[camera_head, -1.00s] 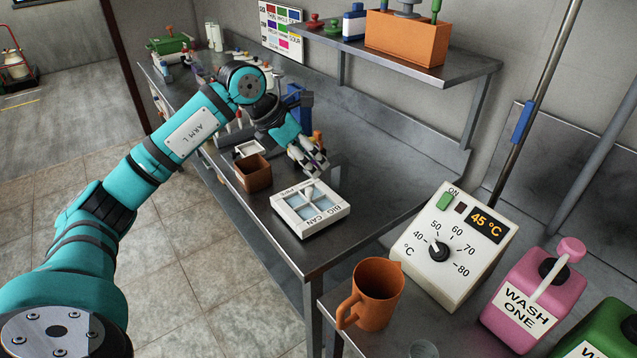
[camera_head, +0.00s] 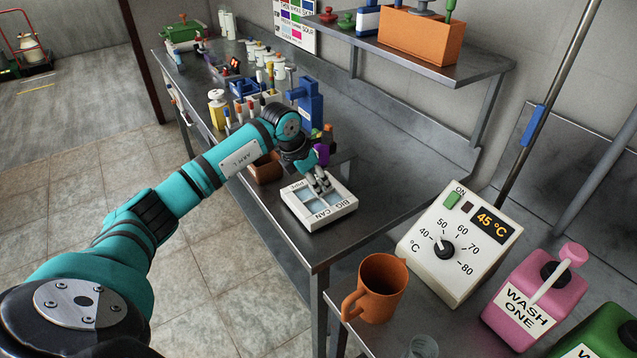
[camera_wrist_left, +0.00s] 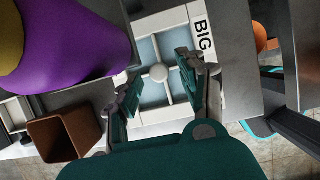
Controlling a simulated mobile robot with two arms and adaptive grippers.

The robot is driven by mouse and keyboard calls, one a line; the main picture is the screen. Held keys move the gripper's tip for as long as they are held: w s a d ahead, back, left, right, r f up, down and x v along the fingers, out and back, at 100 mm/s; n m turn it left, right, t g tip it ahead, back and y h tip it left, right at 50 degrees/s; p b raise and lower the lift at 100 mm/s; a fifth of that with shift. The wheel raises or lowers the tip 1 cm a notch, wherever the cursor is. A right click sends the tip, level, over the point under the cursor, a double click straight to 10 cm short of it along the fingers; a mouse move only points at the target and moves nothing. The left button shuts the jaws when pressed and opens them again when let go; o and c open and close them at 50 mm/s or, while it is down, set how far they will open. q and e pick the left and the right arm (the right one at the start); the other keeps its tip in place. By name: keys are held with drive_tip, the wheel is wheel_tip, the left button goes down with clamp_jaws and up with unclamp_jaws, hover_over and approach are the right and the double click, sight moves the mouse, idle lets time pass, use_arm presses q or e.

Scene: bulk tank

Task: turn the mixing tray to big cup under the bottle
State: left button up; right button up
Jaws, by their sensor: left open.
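A purple bottle-like shape (camera_wrist_left: 78,52) looms at the wrist view's left. My right gripper is out of view.
A brown square pot (camera_head: 267,172) stands beside the tray, partly behind my arm. A blue stand (camera_head: 311,105) is behind. The orange jug (camera_head: 377,287) and temperature box (camera_head: 457,243) stand at the front right. Bare bench lies right of the tray.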

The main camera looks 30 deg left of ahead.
use_arm(q)
drive_tip(key=shift+x, duration=1.25)
clamp_jaws()
